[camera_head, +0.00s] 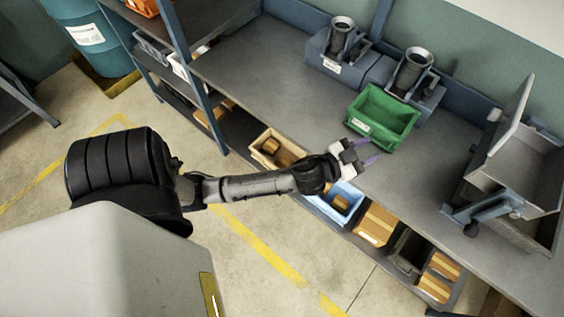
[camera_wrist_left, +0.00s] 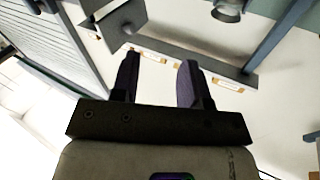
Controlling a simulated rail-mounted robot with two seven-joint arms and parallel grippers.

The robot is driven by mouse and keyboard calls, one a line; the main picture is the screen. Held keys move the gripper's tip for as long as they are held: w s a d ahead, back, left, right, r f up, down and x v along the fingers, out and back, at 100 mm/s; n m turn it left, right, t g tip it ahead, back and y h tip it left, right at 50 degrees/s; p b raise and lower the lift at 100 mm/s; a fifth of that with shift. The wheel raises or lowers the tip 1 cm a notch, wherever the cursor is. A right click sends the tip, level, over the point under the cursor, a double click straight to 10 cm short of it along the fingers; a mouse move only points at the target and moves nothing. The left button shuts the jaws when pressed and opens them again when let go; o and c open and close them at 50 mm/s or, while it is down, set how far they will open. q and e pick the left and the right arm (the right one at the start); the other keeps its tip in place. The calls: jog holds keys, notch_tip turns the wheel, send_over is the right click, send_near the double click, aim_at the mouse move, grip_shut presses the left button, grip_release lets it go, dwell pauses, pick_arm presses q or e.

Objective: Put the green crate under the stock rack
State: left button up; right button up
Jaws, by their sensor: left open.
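The green crate (camera_head: 382,117) stands on the grey workbench (camera_head: 270,77), in front of the blue-grey machine with two round-mouthed cylinders; it looks empty. My left gripper (camera_head: 366,151) is open and empty at the bench's front edge, just nearer than the crate and apart from it. Its two purple fingers, also in the left wrist view (camera_wrist_left: 157,82), point right in the head view. The crate is not visible in the wrist view. A rack with blue posts (camera_head: 188,70) and bins stands at the left end of the bench; I take it for the stock rack. My right gripper is not in view.
A lower shelf under the bench holds a beige bin (camera_head: 268,150), a blue bin (camera_head: 345,207) and several cardboard boxes (camera_head: 376,224). An open grey metal box (camera_head: 515,175) stands at the bench's right. A blue drum (camera_head: 92,42) stands far left. Yellow-lined floor is open in front.

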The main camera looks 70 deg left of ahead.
pick_arm(q)
jog(key=s+d+f+g, duration=0.1)
jog(key=s+f+g, duration=0.3)
jog(key=s, duration=0.4)
jog(key=s+d+f+g+h, duration=0.1)
jog(key=s+f+g, duration=0.3)
jog(key=s, duration=0.5)
jog(key=s+d+f+g, duration=0.3)
jog(key=s+f+g, duration=0.2)
jog(key=s+g, duration=0.2)
jog(key=shift+s+m+h, duration=0.3)
jog(key=shift+s+m, duration=0.1)
jog(key=shift+s, duration=0.6)
jog(key=shift+d+f, duration=0.1)
notch_tip(320, 180, up, 30)
jog(key=p, duration=3)
jog(key=shift+r, duration=0.25)
